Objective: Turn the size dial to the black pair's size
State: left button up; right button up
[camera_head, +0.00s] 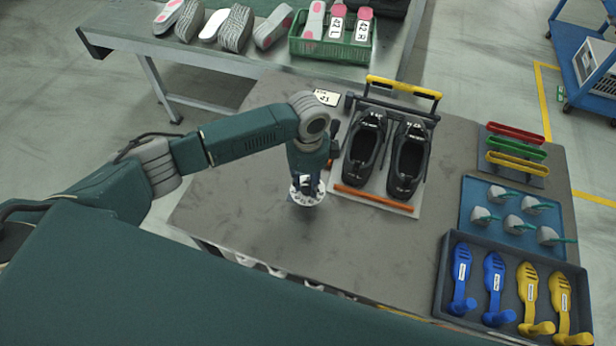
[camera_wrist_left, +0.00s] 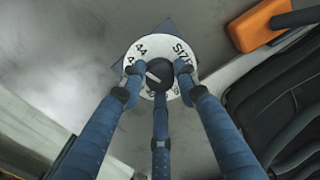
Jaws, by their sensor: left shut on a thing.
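The size dial (camera_head: 307,199) is a white disc with black numbers on the grey table, left of the black pair. In the left wrist view the dial (camera_wrist_left: 149,46) shows "SIZE" and "44"; other numbers are partly hidden. Its black knob (camera_wrist_left: 153,74) has a pale pointer mark toward the lower left. My left gripper (camera_head: 308,184) points down over the dial, and its blue fingers (camera_wrist_left: 158,82) are shut around the knob. The black pair, a left shoe (camera_head: 364,150) and a right shoe (camera_head: 407,160), stands on a pale board. Their size cannot be read here. My right gripper is out of view.
A small label card (camera_head: 326,97) lies behind the dial. A yellow-handled frame (camera_head: 404,87) stands behind the shoes, an orange bar (camera_head: 373,198) in front. Right are coloured bars, a blue tray (camera_head: 467,215) and a dark tray (camera_head: 443,275). The table's left is clear.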

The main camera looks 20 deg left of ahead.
aim_at(308, 185)
pick_arm(q)
jog(key=n+p, duration=0.4)
jog(key=shift+r+n, duration=0.25)
jog(key=shift+n, duration=0.05)
jog(key=n+p, duration=0.2)
jog(key=shift+f+n, duration=0.1)
jog(key=shift+n, duration=0.3)
jog(key=shift+f+n+p, duration=0.1)
jog(key=shift+n+p, duration=0.5)
jog(key=o, duration=1.2)
jog(key=shift+c, duration=0.2)
notch_tip(308, 185, up, 12)
